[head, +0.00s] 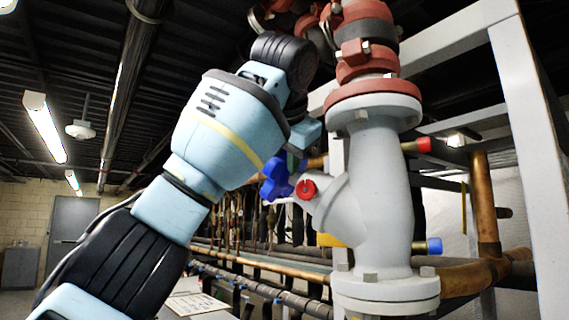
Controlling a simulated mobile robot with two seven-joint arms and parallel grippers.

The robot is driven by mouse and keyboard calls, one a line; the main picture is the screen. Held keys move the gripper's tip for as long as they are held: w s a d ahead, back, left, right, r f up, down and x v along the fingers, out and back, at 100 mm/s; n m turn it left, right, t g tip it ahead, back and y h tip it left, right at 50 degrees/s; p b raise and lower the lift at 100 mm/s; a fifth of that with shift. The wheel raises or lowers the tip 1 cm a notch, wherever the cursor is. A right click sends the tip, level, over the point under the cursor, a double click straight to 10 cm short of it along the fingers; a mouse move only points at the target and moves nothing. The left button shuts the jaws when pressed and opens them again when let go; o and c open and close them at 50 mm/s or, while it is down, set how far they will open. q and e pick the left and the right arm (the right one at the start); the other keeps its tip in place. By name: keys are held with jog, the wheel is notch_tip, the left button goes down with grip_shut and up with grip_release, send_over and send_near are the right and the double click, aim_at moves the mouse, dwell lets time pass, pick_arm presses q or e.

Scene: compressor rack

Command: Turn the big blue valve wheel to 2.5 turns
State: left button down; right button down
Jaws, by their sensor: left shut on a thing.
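The big blue valve wheel (275,180) sits on the side branch of a grey pipe fitting, right of centre in the head view. My left gripper (298,158) reaches up from the lower left and is shut on the wheel's upper part. My gripper and wrist hide the top of the wheel, and the exact contact of the fingers is hard to see. My right gripper is not in view.
The grey valve body (378,190) stands right of the wheel, with red flanged couplings (365,60) above it. A small red cap (307,190) is close beside the wheel. A white frame post (530,150) and copper pipes (487,205) are at the right.

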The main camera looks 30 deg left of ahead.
pick_arm(q)
jog(key=shift+w+g, duration=0.15)
jog(key=shift+g, duration=0.65)
jog(key=c, duration=1.3)
grip_release()
jog(key=shift+r, duration=0.1)
